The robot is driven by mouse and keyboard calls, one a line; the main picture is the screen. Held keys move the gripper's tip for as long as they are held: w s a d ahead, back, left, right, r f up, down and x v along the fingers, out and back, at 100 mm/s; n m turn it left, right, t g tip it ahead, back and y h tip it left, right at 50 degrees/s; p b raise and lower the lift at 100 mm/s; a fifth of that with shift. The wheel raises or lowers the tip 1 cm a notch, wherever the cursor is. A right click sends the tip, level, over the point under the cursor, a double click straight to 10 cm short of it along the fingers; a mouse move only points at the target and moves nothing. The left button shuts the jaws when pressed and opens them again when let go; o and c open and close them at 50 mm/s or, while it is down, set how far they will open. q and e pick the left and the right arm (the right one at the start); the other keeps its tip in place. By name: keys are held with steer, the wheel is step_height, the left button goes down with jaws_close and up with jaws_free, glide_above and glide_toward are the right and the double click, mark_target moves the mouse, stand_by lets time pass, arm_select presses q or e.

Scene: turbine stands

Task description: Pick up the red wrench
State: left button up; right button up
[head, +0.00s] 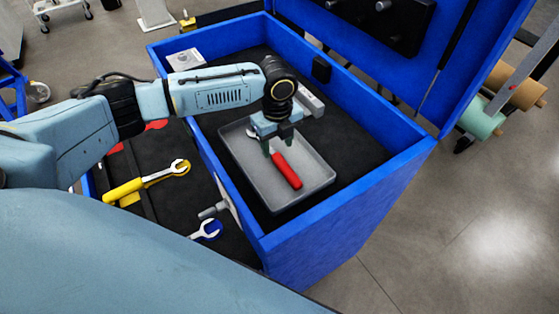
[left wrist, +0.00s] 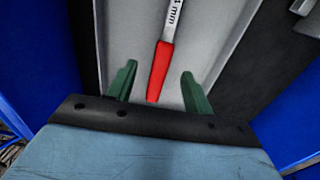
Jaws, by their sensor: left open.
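The red wrench (head: 286,172) lies in a grey tray (head: 310,190) inside the blue toolbox. It has a red handle and a silver shaft, and its far end is partly hidden by my gripper in the head view. In the left wrist view the red handle (left wrist: 160,72) points down between the two fingers. My left gripper (head: 273,145) is above the tray over the wrench, with green fingertips apart. It also shows in the left wrist view (left wrist: 157,82), open, one finger on each side of the handle and apart from it. My right gripper is not in view.
The blue toolbox (head: 340,232) has raised walls around the tray, and its lid (head: 460,50) stands open behind. A lower drawer at left holds a yellow wrench (head: 125,192) and a blue wrench (head: 208,230). A grey block (head: 310,102) lies beside the tray.

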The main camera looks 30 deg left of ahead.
mark_target(279, 159)
arm_select(q)
step_height(279, 159, down, 5)
steer(key=shift+w+d+f, duration=0.15)
jaws_close()
stand_by(0.4)
